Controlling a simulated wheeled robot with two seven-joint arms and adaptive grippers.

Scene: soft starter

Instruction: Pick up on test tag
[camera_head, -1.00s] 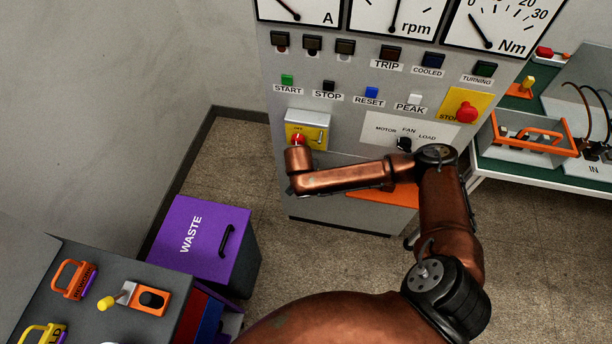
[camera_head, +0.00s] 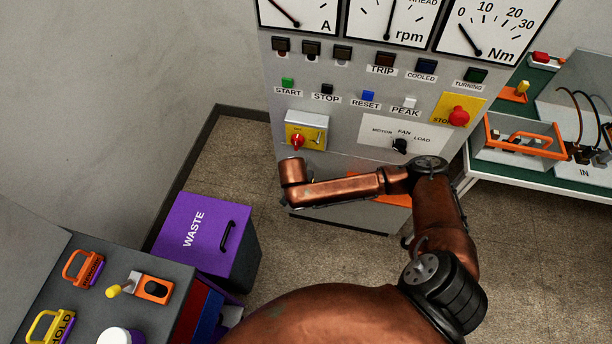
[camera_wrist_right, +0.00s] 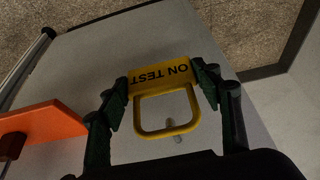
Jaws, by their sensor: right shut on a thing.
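The on test tag (camera_wrist_right: 162,76) shows in the right wrist view as a yellow plate with black ON TEST lettering, upside down, and a yellow loop. My right gripper (camera_wrist_right: 162,88) is shut on it, one dark green finger at each side of the plate. A grey cabinet face lies behind the tag; I cannot tell the gap between them. In the head view my right arm crosses in front of the lower cabinet; its gripper and the tag are hidden there. My left gripper is not in view.
A yellow switch plate with a red handle (camera_head: 297,142) is just above my right arm's end. An orange shelf (camera_wrist_right: 45,120) juts out at left in the wrist view. A purple waste bin (camera_head: 205,230) and a grey table (camera_head: 45,268) with tags stand at left.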

